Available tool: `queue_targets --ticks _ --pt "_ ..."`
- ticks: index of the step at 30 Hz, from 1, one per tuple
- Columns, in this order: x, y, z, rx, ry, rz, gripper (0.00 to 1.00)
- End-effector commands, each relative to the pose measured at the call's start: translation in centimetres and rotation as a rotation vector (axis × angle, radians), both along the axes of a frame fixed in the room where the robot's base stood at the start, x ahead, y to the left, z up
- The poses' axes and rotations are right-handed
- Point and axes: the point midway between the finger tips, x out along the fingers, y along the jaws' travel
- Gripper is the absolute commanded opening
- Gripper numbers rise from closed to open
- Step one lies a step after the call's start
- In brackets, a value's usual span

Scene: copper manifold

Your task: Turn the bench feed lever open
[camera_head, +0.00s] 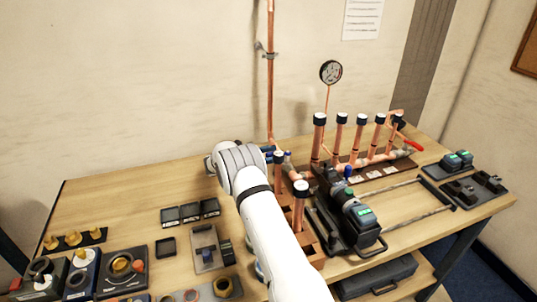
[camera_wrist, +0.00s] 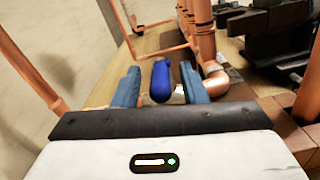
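The bench feed lever has a blue handle (camera_wrist: 160,82), which shows in the wrist view between the two fingers of my gripper (camera_wrist: 160,70). The fingers are blue-grey and stand apart, one on each side of the handle, with a visible gap on both sides. The lever's valve body is mostly hidden beside the right finger. In the head view my gripper is largely hidden behind my white arm, with a little blue showing by the copper riser at the manifold's left end. I cannot tell from there which blue part is the lever.
The copper manifold (camera_head: 370,160) with several capped uprights and a gauge (camera_head: 330,72) stands to the right. A black tool (camera_head: 345,210) lies in front of it. A copper pipe (camera_head: 270,70) runs up the wall.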

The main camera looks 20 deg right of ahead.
Motion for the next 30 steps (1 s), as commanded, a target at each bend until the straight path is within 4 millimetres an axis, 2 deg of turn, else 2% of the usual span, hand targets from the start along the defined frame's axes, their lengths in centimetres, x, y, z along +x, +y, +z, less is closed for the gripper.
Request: queue_targets --ticks 4,18,30 --pt "-0.01 0.0 -0.04 0.0 0.0 0.0 0.38" --pt "-0.02 -0.05 -0.01 0.0 0.0 -0.001 0.0" --pt "-0.02 -0.11 0.02 0.0 0.0 0.006 0.0"
